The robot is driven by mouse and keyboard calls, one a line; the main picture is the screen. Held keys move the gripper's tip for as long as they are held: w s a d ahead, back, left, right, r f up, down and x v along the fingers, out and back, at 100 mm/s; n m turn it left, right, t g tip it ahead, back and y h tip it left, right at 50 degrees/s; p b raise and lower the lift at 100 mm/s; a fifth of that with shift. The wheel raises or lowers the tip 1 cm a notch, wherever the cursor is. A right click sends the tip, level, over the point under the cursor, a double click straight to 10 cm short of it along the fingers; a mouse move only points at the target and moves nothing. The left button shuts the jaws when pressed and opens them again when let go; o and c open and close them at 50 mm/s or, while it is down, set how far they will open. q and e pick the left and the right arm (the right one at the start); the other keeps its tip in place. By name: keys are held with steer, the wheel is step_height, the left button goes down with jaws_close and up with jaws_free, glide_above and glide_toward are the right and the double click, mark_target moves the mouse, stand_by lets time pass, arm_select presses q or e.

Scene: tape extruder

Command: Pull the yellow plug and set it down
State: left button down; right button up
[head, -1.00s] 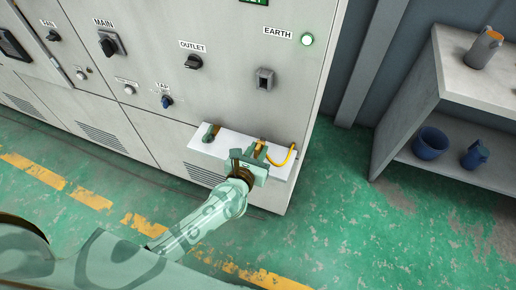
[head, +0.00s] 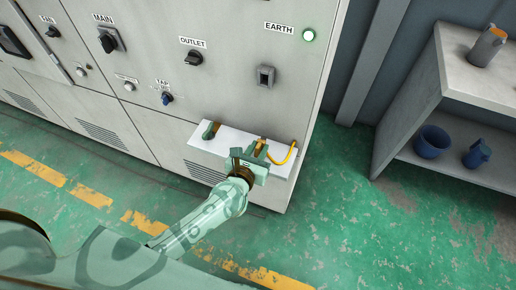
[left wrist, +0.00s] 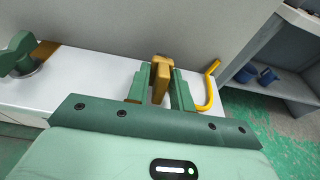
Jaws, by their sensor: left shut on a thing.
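The yellow plug (left wrist: 160,80) is at the white ledge at the foot of the cabinet, between the green fingers of my left gripper (left wrist: 159,88). In the head view the plug (head: 261,147) shows only as a small orange-yellow piece beyond the left gripper (head: 252,156), which is shut on it. A yellow cable (head: 285,157) curves up at its right; it also shows in the left wrist view (left wrist: 212,90). The plug's lower end is hidden, so I cannot tell whether it sits in a socket. My right gripper is in neither view.
The white ledge (head: 232,142) has a green part (head: 211,130) on its left. A grey shelf (head: 460,75) with blue containers stands right. Green floor between is clear.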

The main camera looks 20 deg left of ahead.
arm_select(q)
steer(key=c, duration=1.1)
jaws_free()
steer(key=shift+c, duration=0.2)
steer(key=p+v, duration=0.2)
steer(key=v, duration=1.4)
steer(key=shift+s, duration=0.2)
